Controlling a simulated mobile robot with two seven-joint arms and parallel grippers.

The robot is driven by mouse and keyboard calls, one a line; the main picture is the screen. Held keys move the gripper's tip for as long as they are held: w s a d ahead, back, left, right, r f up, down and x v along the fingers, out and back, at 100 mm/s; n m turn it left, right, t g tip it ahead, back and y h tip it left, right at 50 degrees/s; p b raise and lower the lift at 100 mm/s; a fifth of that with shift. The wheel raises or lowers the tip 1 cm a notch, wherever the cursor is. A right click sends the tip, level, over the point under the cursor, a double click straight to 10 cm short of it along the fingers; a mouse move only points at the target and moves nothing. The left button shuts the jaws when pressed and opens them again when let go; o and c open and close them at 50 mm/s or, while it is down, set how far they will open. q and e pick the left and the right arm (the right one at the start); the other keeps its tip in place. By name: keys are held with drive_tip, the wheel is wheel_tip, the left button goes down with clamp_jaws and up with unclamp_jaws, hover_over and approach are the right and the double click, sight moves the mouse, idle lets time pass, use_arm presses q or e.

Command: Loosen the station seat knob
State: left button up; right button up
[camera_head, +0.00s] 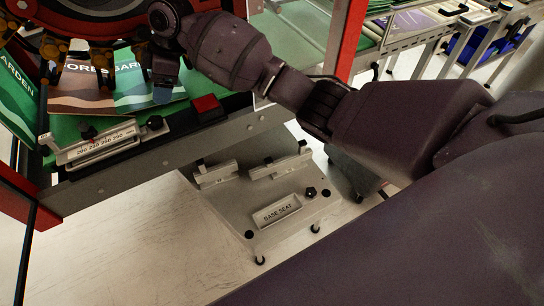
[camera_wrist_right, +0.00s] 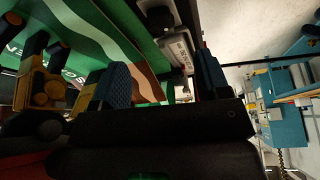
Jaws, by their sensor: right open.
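A pale scale block (camera_head: 92,148) with printed numbers sits on the front rail of the green-topped conveyor. My right gripper (camera_head: 163,92) hangs above and just behind that knob, pointing down, with a blue fingertip showing. In the right wrist view its two blue fingers (camera_wrist_right: 163,78) are apart, with the scale block (camera_wrist_right: 178,48) beyond them and nothing held. I cannot tell which knob is the seat knob. My left gripper is not in view.
Orange and black machine grippers (camera_head: 50,68) hang over printed sheets (camera_head: 88,85) left of my right gripper. A red block (camera_head: 207,104) sits on the rail to the right. A red post (camera_head: 348,38) stands behind my right arm. Pale floor lies open at the lower left.

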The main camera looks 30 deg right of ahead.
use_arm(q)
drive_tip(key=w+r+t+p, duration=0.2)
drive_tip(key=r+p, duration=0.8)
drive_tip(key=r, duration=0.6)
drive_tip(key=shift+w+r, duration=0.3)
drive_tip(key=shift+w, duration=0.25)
use_arm(e)
drive_tip(key=s+d+f+m+t, duration=0.4)
drive_tip(key=s+d+f+m, duration=0.1)
drive_tip(key=s, duration=0.6)
drive_tip(key=s+d+f+m+t+h, duration=0.1)
drive_tip(key=s+d+f+m+t, duration=0.3)
drive_tip(key=s+d, duration=0.6)
drive_tip(key=shift+s+d+f+m+t, duration=0.3)
drive_tip(key=shift+s+f+m, duration=0.7)
drive_tip(key=shift+f, duration=0.6)
drive_tip(key=shift+w, duration=0.15)
